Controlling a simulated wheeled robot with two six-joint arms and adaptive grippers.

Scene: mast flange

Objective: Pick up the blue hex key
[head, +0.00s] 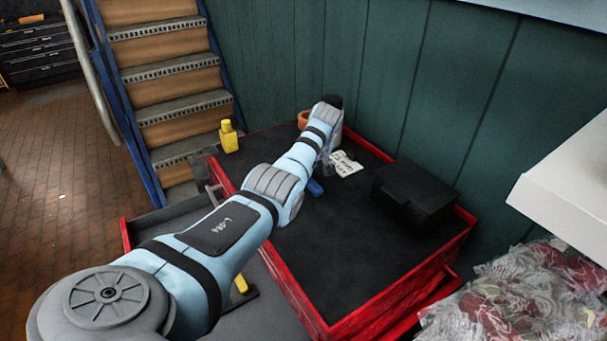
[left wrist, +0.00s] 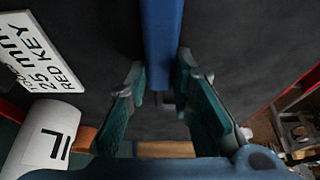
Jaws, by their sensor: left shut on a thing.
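The blue hex key (left wrist: 163,40) shows in the left wrist view as a thick blue bar running from the top edge down between my fingers. In the head view a short blue piece of it (head: 315,187) shows beside my wrist, over the dark top of the red cart (head: 340,255). My left gripper (left wrist: 162,72) is shut on the blue hex key, with one finger on each side. In the head view my forearm and wrist hide most of the gripper and key. I cannot tell whether the key touches the cart top. My right gripper is in neither view.
A white card (left wrist: 38,52) reading "RED KEY 25 mm" lies by the gripper. A white cylinder (left wrist: 42,135) and an orange pot (head: 303,119) stand close by. A black box (head: 413,195) sits right, a yellow bottle (head: 229,137) at the back left. The front cart top is clear.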

